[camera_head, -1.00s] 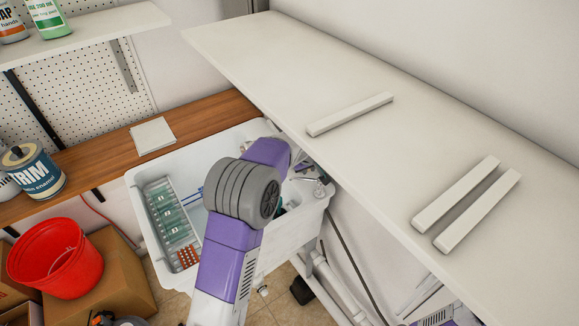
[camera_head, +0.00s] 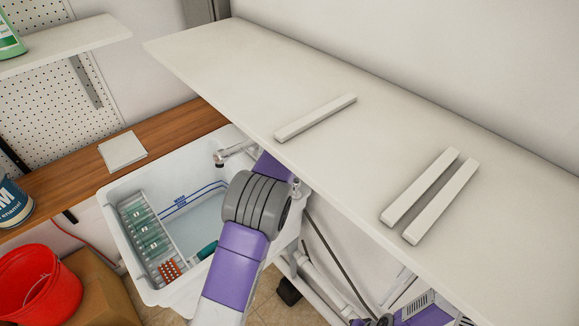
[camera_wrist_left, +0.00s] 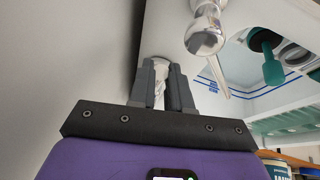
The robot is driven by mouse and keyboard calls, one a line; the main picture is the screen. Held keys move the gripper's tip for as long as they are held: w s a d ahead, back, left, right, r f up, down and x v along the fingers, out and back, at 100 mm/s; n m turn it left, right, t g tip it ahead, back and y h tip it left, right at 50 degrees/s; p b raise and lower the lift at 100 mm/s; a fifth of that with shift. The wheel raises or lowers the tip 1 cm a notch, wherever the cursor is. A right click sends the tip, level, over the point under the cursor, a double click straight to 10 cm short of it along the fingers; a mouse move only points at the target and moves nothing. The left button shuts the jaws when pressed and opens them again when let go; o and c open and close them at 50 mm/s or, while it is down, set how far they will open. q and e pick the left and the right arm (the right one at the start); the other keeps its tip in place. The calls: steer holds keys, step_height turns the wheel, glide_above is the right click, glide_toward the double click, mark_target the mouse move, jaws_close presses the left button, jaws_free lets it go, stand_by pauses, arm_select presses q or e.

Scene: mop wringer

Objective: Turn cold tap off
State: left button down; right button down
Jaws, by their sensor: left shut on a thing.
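The white sink (camera_head: 118,219) stands below the shelf, with a chrome tap spout (camera_head: 222,157) at its back edge. The spout (camera_wrist_left: 206,36) shows close up in the left wrist view, with a thin tapering shape below it; I cannot tell if that is water. My left gripper (camera_wrist_left: 164,84) is shut on a pale tap handle (camera_wrist_left: 159,68) near the wall, left of the spout in that view. In the head view my left forearm and the shelf hide this gripper. I see no hot or cold mark. My right gripper is out of view.
A long white shelf (camera_head: 330,160) with several pale bars overhangs the sink's right side, close to my left arm. A wooden counter (camera_head: 75,175) with a paper stack (camera_head: 122,151) runs behind the sink. A red bucket (camera_head: 40,285) is at lower left.

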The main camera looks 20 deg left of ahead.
arm_select(q)
steer(key=c, duration=1.1)
jaws_free()
steer(key=shift+w, duration=0.1)
